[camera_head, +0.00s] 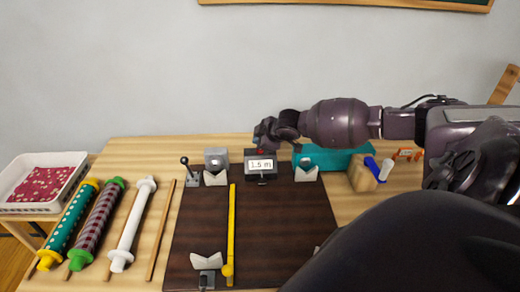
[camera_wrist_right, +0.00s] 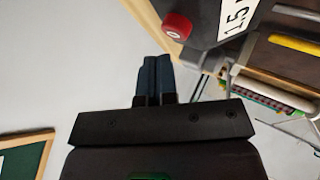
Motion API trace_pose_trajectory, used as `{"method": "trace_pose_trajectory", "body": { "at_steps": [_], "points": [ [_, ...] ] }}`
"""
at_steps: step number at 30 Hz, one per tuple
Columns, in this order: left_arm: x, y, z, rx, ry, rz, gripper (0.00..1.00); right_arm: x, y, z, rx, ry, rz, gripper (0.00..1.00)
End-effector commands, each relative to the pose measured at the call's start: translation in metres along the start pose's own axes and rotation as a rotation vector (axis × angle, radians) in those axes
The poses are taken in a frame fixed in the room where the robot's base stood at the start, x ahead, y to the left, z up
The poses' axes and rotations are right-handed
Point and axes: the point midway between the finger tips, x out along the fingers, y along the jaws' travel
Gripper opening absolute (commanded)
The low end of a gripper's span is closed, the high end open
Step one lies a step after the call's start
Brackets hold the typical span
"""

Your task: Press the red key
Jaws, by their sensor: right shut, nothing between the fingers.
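The red key (camera_head: 261,152) sits on top of a dark box (camera_head: 260,178) with a white label reading "1.5 m", at the back of the dark brown board. My right gripper (camera_head: 262,137) is at the key, reaching in from the right and partly over the box's back edge. In the wrist view its fingertips (camera_wrist_right: 153,58) are shut together and empty, with a small visible gap to the key. My left gripper is not in view.
On the board (camera_head: 280,230) are a yellow rod (camera_head: 231,235), grey-and-white V-shaped rests (camera_head: 216,178) and a small lever (camera_head: 187,168). A teal box (camera_head: 330,158) stands behind, right.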

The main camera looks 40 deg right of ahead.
Motion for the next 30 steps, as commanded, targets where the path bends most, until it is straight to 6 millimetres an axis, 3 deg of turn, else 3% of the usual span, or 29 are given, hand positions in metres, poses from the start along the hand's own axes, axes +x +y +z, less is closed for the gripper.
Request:
{"method": "trace_pose_trajectory", "body": {
  "at_steps": [30],
  "points": [
    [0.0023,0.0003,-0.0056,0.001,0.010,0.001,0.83,0.0079,-0.0057,0.0057,0.000,0.000,0.000,0.00]
  ]
}}
